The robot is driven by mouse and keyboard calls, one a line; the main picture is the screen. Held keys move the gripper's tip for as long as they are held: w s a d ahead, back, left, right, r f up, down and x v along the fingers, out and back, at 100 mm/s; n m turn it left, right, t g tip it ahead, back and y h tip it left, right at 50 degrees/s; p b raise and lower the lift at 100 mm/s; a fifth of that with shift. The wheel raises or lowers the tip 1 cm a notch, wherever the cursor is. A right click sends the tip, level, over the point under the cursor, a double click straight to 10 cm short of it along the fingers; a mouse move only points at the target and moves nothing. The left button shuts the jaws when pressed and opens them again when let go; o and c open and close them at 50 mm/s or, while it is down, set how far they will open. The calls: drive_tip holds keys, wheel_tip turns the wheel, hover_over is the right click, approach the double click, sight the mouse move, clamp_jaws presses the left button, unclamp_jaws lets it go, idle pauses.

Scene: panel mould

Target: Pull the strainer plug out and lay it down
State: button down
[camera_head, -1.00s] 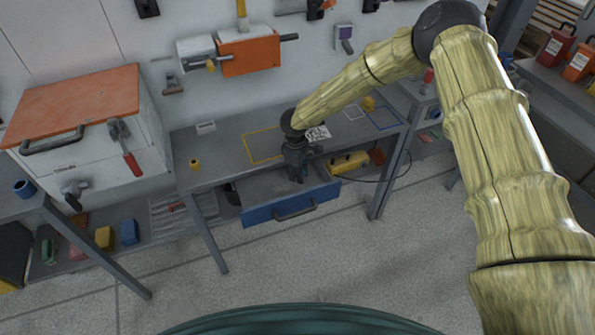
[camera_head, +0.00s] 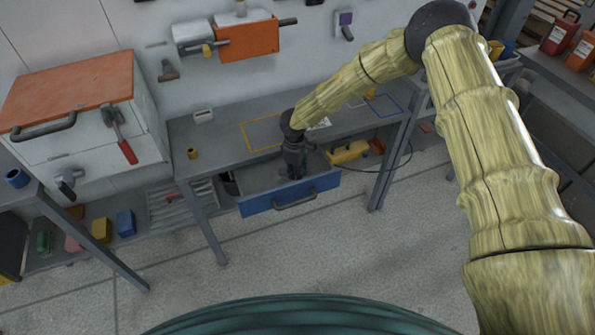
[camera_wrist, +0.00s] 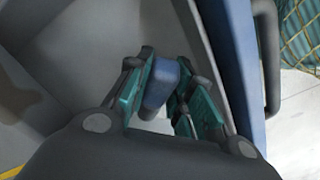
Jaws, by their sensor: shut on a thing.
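My gripper (camera_head: 295,176) points down inside the open blue-fronted drawer (camera_head: 256,205) under the grey bench. In the wrist view my gripper (camera_wrist: 163,88) has its teal finger pads closed on a blue rounded piece (camera_wrist: 160,80). I cannot tell for certain that this piece is the strainer plug. Its lower end is partly hidden between the fingers, and a small white patch shows below it. In the head view the held piece is hidden by my gripper. The drawer's blue front also shows in the wrist view (camera_wrist: 231,50), close to the right of the fingers.
An orange-and-grey unit (camera_head: 247,42) is on the wall. A yellow block (camera_head: 348,151) and a dark cable are right of the drawer.

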drive_tip(key=c, duration=1.2)
unclamp_jaws()
drive_tip(key=shift+o, duration=0.2)
wheel_tip(320, 180, up, 12)
drive_tip(key=shift+w+a, duration=0.2)
drive_tip(key=shift+a, duration=0.1)
